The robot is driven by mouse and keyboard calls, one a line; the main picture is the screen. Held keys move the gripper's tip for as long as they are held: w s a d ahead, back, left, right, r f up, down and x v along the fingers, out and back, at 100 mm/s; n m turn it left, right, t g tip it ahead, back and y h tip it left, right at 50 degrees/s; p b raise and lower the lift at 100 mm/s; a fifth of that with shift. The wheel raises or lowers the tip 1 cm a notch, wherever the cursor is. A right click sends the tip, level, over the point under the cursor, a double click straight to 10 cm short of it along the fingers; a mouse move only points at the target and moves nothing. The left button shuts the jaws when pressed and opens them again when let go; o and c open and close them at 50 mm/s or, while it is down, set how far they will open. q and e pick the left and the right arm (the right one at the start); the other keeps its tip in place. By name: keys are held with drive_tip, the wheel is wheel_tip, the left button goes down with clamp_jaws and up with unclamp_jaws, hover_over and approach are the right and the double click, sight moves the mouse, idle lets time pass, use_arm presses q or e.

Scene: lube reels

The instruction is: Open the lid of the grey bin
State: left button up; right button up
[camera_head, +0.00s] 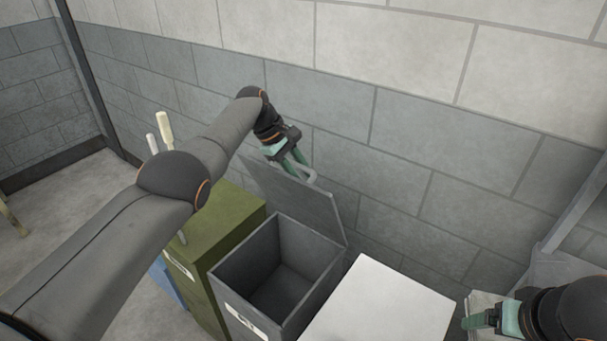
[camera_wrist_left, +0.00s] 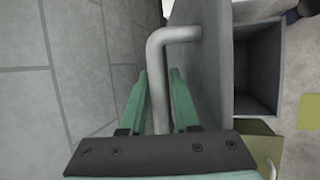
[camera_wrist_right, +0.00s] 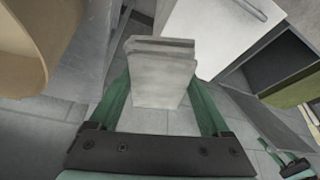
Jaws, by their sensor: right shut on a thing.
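The grey bin (camera_head: 250,262) stands in the middle of the head view with its top open and its inside looking empty. Its lid (camera_head: 306,205) stands raised at the bin's back edge, near the wall. My left gripper (camera_head: 291,163) is at the lid's pale handle (camera_head: 306,172).
A green bin (camera_head: 222,215) stands left of the grey bin, partly hidden by my left arm. A white-topped box (camera_head: 385,300) stands right of it. The block wall (camera_head: 420,130) is close behind the lid. A blue thing (camera_head: 168,282) is at the lower left.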

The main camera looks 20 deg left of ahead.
sight(295, 163)
use_arm(q)
drive_tip(key=shift+r, duration=0.15)
use_arm(e)
drive_tip(key=shift+r, duration=0.1)
